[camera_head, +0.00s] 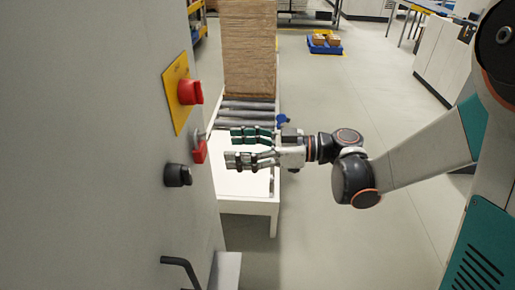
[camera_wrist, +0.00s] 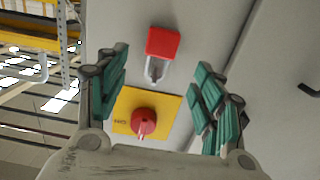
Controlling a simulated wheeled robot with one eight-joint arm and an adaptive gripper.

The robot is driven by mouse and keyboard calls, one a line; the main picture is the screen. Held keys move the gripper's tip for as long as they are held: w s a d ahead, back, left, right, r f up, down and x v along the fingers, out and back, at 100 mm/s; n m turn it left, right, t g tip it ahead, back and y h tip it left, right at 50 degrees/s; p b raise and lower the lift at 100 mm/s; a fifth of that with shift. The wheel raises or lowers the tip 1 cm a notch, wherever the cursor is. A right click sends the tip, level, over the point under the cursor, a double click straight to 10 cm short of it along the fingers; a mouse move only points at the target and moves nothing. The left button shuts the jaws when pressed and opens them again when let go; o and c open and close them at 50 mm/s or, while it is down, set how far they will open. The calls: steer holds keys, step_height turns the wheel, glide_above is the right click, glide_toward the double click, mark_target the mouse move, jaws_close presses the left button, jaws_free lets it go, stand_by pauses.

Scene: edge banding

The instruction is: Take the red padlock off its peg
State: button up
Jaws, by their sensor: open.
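The red padlock (camera_head: 200,152) hangs by its grey shackle on the pale panel at the left, below a red knob. Its red body and shackle also show in the wrist view (camera_wrist: 162,42), at the top centre. The peg itself I cannot make out clearly. My gripper (camera_head: 231,147) is open, with its green-padded fingers pointing at the panel, just right of the padlock and apart from it. In the wrist view the padlock's shackle lies between the two spread fingers, with the body slightly beyond them.
A red knob (camera_head: 190,92) on a yellow plate (camera_head: 174,88) sticks out above the padlock. A black knob (camera_head: 177,175) sits below it, and a black handle (camera_head: 182,268) lower down. A white-topped table (camera_head: 243,184) with rollers and a brown stack (camera_head: 248,48) stand behind my gripper.

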mark_target(204, 147)
steer(key=a, duration=0.5)
steer(key=a+b, duration=0.1)
steer(key=a, duration=0.2)
steer(key=shift+w+f, duration=0.15)
steer(key=shift+w, duration=0.1)
steer(key=shift+c, duration=0.3)
steer(key=c, duration=1.1)
steer(key=shift+r+p, duration=0.4)
steer(key=shift+r, duration=0.4)
steer(key=shift+d, duration=0.15)
steer(key=d, duration=0.8)
steer(key=shift+s+d, duration=0.35)
steer(key=shift+d, duration=0.05)
